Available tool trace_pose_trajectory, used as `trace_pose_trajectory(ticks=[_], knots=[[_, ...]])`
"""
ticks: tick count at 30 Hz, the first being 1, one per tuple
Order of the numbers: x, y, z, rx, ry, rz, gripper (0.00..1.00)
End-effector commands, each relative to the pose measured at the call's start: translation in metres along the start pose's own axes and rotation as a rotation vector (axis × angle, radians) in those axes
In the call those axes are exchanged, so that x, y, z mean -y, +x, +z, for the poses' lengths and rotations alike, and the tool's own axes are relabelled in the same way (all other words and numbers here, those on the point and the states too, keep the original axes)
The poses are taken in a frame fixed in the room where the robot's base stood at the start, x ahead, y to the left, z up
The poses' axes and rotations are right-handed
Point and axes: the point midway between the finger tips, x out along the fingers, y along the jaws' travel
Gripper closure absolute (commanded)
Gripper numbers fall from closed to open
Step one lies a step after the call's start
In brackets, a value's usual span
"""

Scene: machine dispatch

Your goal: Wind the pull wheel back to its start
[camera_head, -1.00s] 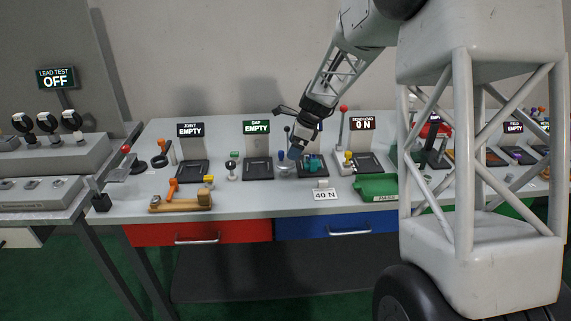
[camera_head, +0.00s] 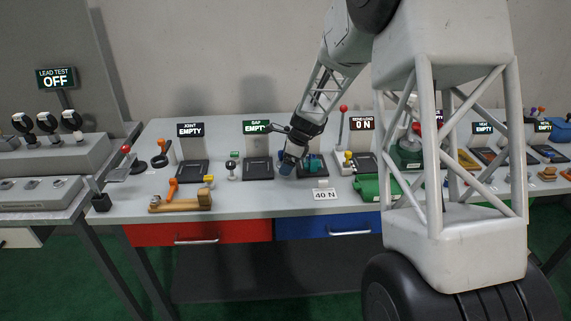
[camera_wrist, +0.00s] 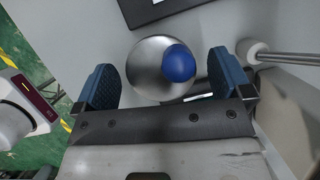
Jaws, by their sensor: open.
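A round silver disc (camera_wrist: 148,70) with a blue knob (camera_wrist: 178,62) shows in the wrist view; it looks like the pull wheel, though no label confirms this. My gripper (camera_wrist: 164,84) is open, with one blue finger on each side of the disc. I cannot tell whether a finger touches it. In the head view my gripper (camera_head: 288,166) is low over the bench, left of the teal block (camera_head: 311,165), and hides the disc and knob. The load display (camera_head: 362,123) reads 0 N.
A 40 N card (camera_head: 324,195) stands at the bench's front. A lever with a red ball (camera_head: 343,108) rises to the right. A green tray (camera_head: 372,188) lies right of the card. The wrist view shows a metal rod with a white end (camera_wrist: 250,50) close to the right finger.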

Motion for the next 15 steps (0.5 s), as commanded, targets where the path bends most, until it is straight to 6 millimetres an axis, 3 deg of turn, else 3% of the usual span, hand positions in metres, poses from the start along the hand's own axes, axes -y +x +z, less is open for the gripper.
trace_pose_trajectory(ticks=[14, 15], knots=[[0.0001, 0.0095, -0.0003, -0.001, 0.000, -0.001, 0.03], [0.0001, 0.0095, -0.0003, -0.001, 0.000, -0.001, 0.09]])
